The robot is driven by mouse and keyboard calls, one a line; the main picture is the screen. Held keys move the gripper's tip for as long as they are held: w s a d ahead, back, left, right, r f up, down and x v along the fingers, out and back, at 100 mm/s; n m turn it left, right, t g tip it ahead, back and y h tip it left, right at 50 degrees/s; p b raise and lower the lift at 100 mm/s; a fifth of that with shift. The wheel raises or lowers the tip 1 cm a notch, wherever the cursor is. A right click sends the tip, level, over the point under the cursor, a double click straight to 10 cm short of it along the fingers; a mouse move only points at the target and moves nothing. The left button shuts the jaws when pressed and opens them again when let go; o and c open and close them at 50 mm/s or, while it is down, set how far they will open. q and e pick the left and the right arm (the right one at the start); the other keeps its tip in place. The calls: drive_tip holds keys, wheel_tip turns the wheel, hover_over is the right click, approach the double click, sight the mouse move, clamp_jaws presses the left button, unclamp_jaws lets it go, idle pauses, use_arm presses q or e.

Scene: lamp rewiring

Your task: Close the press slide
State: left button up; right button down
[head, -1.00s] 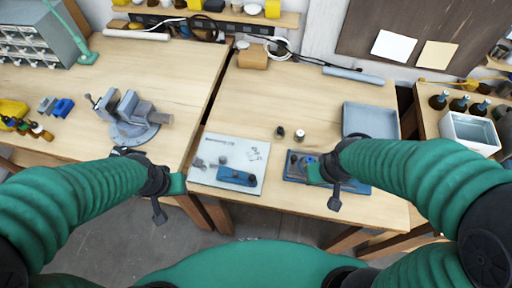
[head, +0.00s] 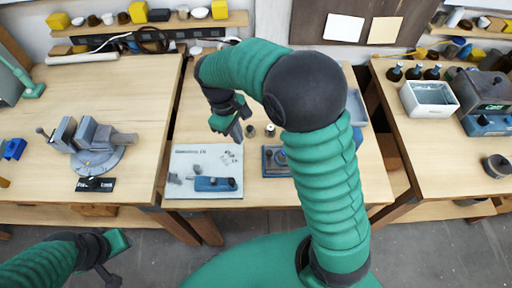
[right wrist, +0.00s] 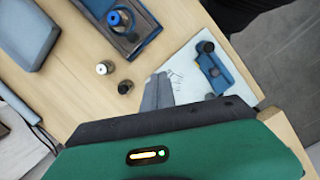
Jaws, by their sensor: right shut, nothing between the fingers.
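A long blue fixture (head: 270,163) with a dark recess lies on the middle table, partly behind my right arm. A smaller blue block (head: 207,184) with dark knobs lies on a white printed mat (head: 228,153); the wrist view shows this block too (right wrist: 217,68). I cannot tell which one is the press slide. My right gripper (head: 240,136) is shut and empty, above the table near the mat's far edge, apart from both. My left gripper (head: 112,262) hangs low at the front left.
Two small round parts (head: 269,130) stand on the table beside the right gripper. A grey tray (head: 356,106) is partly hidden behind my right arm. A grey vise (head: 93,145) stands on the left table. A white bin (head: 429,99) stands on the right table.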

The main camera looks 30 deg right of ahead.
drive_tip(key=d+f, duration=0.1)
drive_tip(key=f, duration=0.1)
drive_tip(key=w+d+f+n+g, duration=0.1)
drive_tip(key=f, duration=0.2)
drive_tip(key=d+f+n+g+h, duration=0.1)
drive_tip(key=f, duration=0.2)
drive_tip(key=shift+w+d+f, duration=0.1)
drive_tip(key=shift+w+d, duration=0.05)
drive_tip(key=shift+d, duration=0.1)
drive_tip(key=shift+s+d+f+p, duration=0.2)
drive_tip(key=shift+s+d, duration=0.4)
drive_tip(key=shift+s, duration=0.05)
drive_tip(key=shift+s+d+f+p, duration=0.15)
drive_tip(key=shift+s+d+f, duration=0.05)
drive_tip(key=shift+s+d, duration=0.55)
drive_tip(key=shift+s, duration=0.35)
drive_tip(key=shift+w, duration=0.1)
